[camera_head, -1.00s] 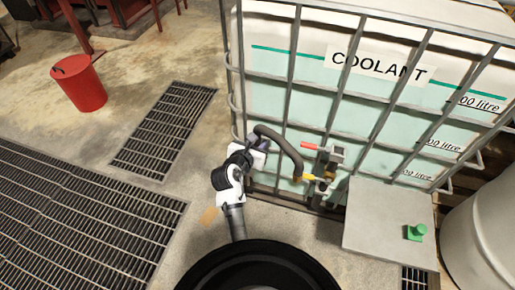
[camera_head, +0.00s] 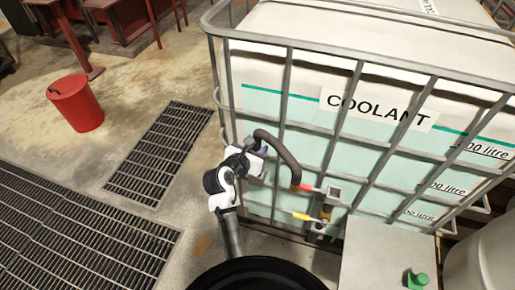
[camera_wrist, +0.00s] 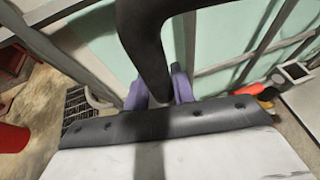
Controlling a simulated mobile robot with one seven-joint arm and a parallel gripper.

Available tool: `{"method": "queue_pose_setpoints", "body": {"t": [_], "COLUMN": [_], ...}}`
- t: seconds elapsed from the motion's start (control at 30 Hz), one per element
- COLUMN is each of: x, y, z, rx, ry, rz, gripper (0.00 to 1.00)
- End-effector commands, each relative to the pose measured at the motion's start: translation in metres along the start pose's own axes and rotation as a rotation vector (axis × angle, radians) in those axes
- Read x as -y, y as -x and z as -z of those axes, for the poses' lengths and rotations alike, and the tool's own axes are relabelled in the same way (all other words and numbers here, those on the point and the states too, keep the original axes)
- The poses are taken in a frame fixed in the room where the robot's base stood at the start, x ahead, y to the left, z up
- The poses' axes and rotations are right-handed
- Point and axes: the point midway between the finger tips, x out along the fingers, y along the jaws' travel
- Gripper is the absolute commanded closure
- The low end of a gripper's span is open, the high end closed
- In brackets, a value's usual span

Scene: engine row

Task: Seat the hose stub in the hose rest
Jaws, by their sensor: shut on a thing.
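My gripper (camera_head: 257,152) is in front of the coolant tank, left of its fittings. Its purple fingers (camera_wrist: 158,92) are shut on the dark hose stub (camera_head: 283,150). The hose arches up and over to the right in the head view, and its brownish free end (camera_head: 295,185) hangs down beside the red handle (camera_head: 308,188). A small grey square holder (camera_head: 333,193), which looks like the hose rest, is just right of that handle. It also shows in the wrist view (camera_wrist: 296,72). The hose end appears apart from it; the depth between them is unclear.
A yellow handle (camera_head: 303,216) and a valve sit below the holder. The caged tank (camera_head: 300,110) stands close behind. A grey box top (camera_head: 385,255) with a green knob (camera_head: 416,280) is at lower right. A red bucket (camera_head: 76,103) and floor grates (camera_head: 160,150) are at left.

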Motion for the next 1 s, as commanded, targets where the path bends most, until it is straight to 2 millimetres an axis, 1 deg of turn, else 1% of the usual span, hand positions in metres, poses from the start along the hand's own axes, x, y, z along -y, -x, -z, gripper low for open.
{"method": "queue_pose_setpoints", "body": {"t": [0.43,0.5,1.0], "x": [0.0,0.0,0.0], "y": [0.002,-0.002,-0.013], "z": [-0.004,0.004,0.031], "rx": [0.003,0.003,0.003], "ry": [-0.002,-0.001,0.0], "rz": [0.0,0.0,0.001], "gripper": [1.0,1.0,1.0]}}
